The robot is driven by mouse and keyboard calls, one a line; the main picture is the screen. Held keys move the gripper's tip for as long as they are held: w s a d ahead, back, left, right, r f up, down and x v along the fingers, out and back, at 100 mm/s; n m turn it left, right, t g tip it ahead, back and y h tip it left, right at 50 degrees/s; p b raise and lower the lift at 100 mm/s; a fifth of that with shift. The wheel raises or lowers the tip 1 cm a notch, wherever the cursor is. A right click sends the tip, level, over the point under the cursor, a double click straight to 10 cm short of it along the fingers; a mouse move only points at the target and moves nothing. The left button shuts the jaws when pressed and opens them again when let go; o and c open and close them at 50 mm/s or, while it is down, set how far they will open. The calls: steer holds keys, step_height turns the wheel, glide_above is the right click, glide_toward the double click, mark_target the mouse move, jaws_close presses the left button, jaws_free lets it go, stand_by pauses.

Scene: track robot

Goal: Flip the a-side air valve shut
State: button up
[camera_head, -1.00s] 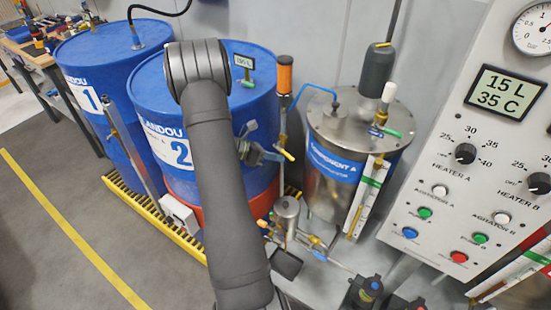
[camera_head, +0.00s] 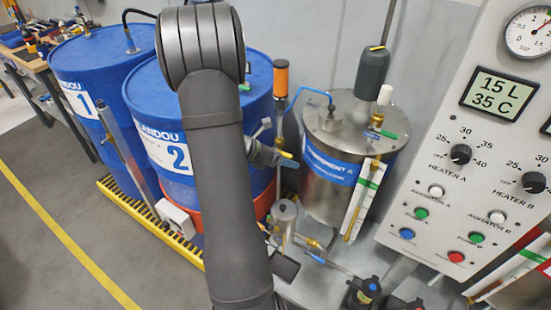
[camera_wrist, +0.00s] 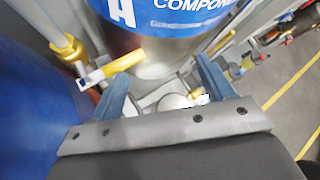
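The component A tank (camera_head: 350,160) is a steel vessel with a blue label, right of the blue drums; the label also shows in the wrist view (camera_wrist: 175,12). A green-handled valve (camera_head: 388,134) sits on its lid. A yellow handle (camera_head: 287,155) shows beside the pipe left of the tank. In the wrist view a yellow-and-white valve handle (camera_wrist: 110,68) is beside my left finger. Which valve is the a-side air valve I cannot tell. My gripper (camera_wrist: 162,70) is open and empty, facing the tank. My arm partly hides it in the head view (camera_head: 266,150).
Blue drum 2 (camera_head: 150,95) is close left of my gripper, and drum 1 (camera_head: 80,65) stands beyond it. An upright pipe with an orange top (camera_head: 281,78) stands between drum and tank. The control panel (camera_head: 490,130) is at right. Small pipes and fittings crowd below.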

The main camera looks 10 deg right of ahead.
steer(key=s+d+r+h, duration=0.1)
steer(key=d+r, duration=0.1)
steer(key=s+d+r+m+g, duration=0.1)
steer(key=d+r, duration=0.1)
steer(key=s+d+r+m+g+h, duration=0.1)
steer(key=d+r, duration=0.1)
steer(key=r, duration=0.1)
steer(key=shift+s+h, duration=0.3)
steer(key=shift+s, duration=0.1)
steer(key=shift+d, duration=0.15)
steer(key=c, duration=1)
steer(key=shift+d+f, duration=0.1)
steer(key=shift+d, duration=0.1)
jaws_close()
steer(key=shift+a+f, duration=0.15)
steer(key=shift+a, duration=0.1)
steer(key=w+a+f+m+t+y, duration=0.25)
steer(key=w+a+f+y, duration=0.25)
steer(key=w+a+f, duration=0.7)
steer(key=shift+s+a+r, duration=0.2)
steer(key=shift+s+a, duration=0.15)
steer(key=shift+a, duration=0.45)
steer(key=shift+s+a+r, duration=0.2)
steer(key=shift+s+a, duration=0.1)
steer(key=shift+a, duration=0.5)
steer(key=shift+s+a+r, duration=0.2)
steer(key=shift+s+a, duration=0.15)
steer(key=shift+a, duration=0.45)
